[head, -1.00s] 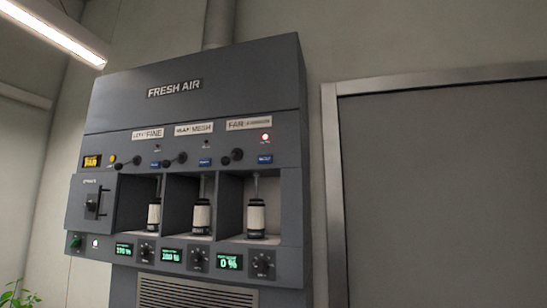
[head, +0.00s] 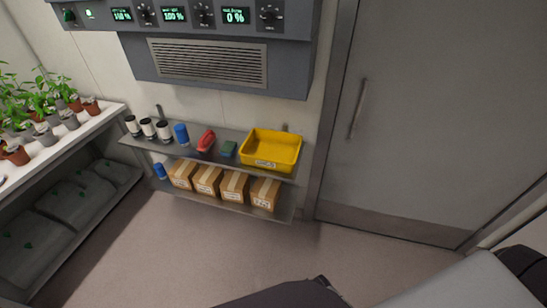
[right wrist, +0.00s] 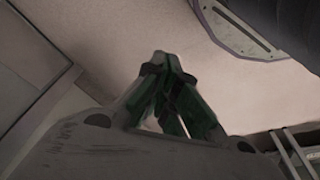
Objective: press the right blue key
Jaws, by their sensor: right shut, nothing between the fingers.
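The blue keys of the fresh-air unit are out of view in both current frames. Only the lower part of the unit (head: 290,50) shows at the top of the head view, with green displays, knobs and a vent grille (head: 207,62). The rightmost display (head: 236,16) reads 0 %. My right gripper (right wrist: 162,62) shows in the right wrist view, with its green-sided fingers together and empty, above bare floor. My left gripper is not in view.
Below the unit, a shelf (head: 222,160) holds a yellow tray (head: 298,160), canisters and several cardboard boxes (head: 235,186). A plant bench (head: 75,143) stands at left, a grey door (head: 400,130) at right. The floor (head: 200,250) in front is clear.

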